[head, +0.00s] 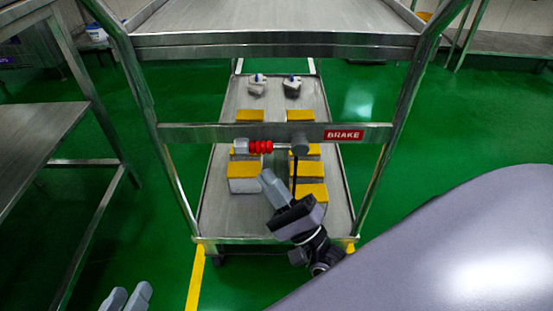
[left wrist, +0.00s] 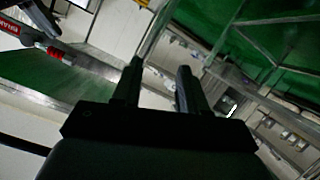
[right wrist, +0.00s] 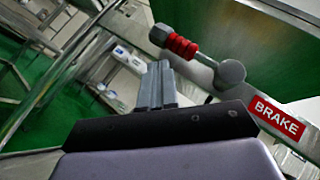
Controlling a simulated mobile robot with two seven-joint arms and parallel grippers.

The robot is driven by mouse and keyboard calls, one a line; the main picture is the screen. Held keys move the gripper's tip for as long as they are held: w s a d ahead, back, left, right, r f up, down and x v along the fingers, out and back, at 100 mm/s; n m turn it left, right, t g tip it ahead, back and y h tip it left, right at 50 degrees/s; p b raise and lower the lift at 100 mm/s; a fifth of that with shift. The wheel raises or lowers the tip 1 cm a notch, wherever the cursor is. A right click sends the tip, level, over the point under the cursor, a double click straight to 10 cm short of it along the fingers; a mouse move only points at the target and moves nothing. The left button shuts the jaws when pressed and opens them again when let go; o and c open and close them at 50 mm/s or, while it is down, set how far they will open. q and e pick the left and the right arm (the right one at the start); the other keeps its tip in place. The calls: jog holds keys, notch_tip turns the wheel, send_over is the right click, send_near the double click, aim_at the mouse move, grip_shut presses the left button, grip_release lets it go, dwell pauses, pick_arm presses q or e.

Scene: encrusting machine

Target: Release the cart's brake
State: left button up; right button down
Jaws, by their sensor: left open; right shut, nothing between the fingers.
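The cart (head: 276,44) stands ahead of me, with a crossbar (head: 200,132) below its top shelf. A red BRAKE label (head: 344,135) is on the crossbar. The brake lever (head: 262,147) has a red ribbed grip and a grey round pivot (head: 300,145); it points left, about level. My right gripper (head: 267,178) is shut and empty, just below the lever and apart from it in the head view. The lever (right wrist: 182,46) also shows beyond the fingertips (right wrist: 158,66) in the right wrist view. My left gripper (head: 127,296) is open and empty at the bottom left, away from the cart.
The cart's lower shelf (head: 215,205) carries several yellow-topped blocks (head: 244,170) and two small white items with blue parts (head: 292,86). A metal table (head: 40,140) stands at the left. Green floor (head: 455,125) is clear at the right.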

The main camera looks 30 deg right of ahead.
jog(key=shift+v, duration=1.65)
jog(key=shift+r, duration=0.1)
